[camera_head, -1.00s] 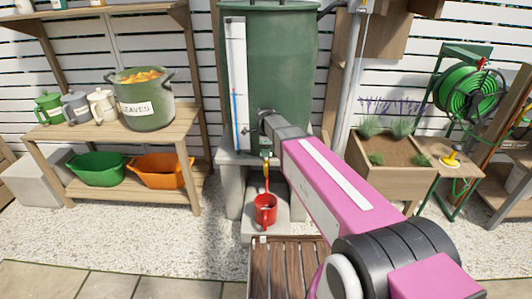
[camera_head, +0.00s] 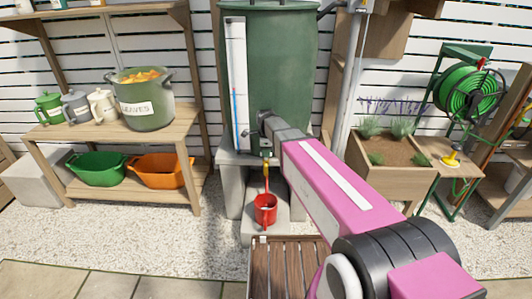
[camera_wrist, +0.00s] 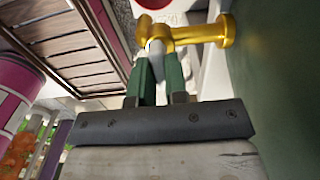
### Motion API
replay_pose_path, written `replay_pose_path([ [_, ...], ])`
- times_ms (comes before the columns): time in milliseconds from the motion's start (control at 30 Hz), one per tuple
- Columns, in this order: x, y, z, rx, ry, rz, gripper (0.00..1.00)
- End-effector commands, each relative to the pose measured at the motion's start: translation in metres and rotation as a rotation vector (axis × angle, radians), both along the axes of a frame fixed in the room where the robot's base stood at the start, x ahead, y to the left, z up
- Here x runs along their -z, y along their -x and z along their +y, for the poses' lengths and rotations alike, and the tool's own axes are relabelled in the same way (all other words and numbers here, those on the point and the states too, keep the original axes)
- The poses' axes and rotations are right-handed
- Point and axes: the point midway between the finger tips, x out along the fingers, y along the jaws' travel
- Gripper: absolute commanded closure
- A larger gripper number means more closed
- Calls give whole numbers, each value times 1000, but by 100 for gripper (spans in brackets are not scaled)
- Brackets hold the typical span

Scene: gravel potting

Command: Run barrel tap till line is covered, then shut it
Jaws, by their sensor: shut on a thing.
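The green barrel (camera_head: 285,60) stands on grey blocks at the back centre. A white gauge strip (camera_head: 237,60) with a blue column runs down its front left. The brass tap (camera_wrist: 205,34) fills the top of the wrist view. My gripper (camera_wrist: 158,55) has its green fingers closed around a pale piece at the tap, apparently its lever. In the head view my gripper (camera_head: 266,150) is in front of the barrel's foot, partly hidden by my arm. A red mug (camera_head: 265,212) stands below the tap. Its inside, any line and any flow cannot be made out.
A slatted wooden bench (camera_head: 285,265) stands in front of the mug. A wooden shelf (camera_head: 115,140) at left holds a leaf-filled pot (camera_head: 147,108), several jugs and two tubs. A planter (camera_head: 390,175) and hose reel (camera_head: 467,95) stand at right. Gravel lies open at left.

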Motion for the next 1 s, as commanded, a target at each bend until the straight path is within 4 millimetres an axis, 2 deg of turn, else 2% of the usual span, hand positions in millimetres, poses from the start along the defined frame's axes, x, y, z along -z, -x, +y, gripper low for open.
replay_pose_path([
  [267,0,0,0,-169,0,0,100],
  [1000,0,0,0,-821,0,0,100],
])
